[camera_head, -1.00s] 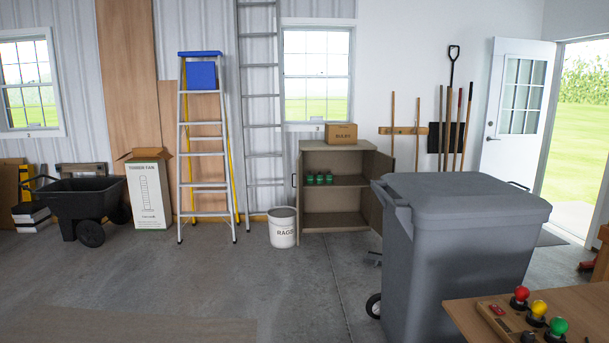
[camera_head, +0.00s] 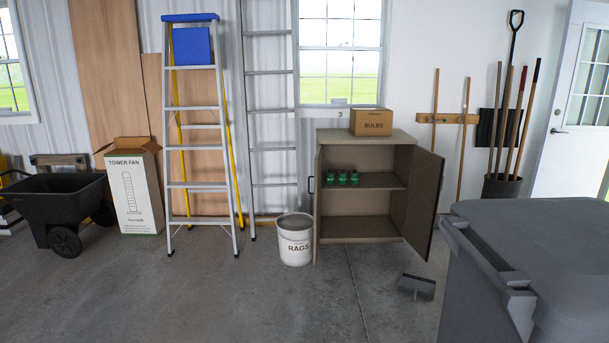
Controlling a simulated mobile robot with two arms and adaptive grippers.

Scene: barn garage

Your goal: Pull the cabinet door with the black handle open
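A low beige-brown cabinet (camera_head: 363,136) stands against the back wall, its front open to view. Its right door (camera_head: 424,203) is swung wide open to the right. At the left edge a narrow panel, which looks like the left door seen edge-on (camera_head: 317,230), points toward me, with a black handle (camera_head: 311,185) on its outer left side. Several green jars or bottles (camera_head: 342,178) stand on the middle shelf. The lower compartment looks empty. Neither of my grippers shows in the view, and nothing touches the cabinet doors.
A white RAGS bucket (camera_head: 295,240) stands close to the cabinet's left. A floor brush head (camera_head: 416,287) lies in front at right. A large grey bin (camera_head: 540,260) fills the lower right. A stepladder (camera_head: 195,130) stands left. Centre floor is clear.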

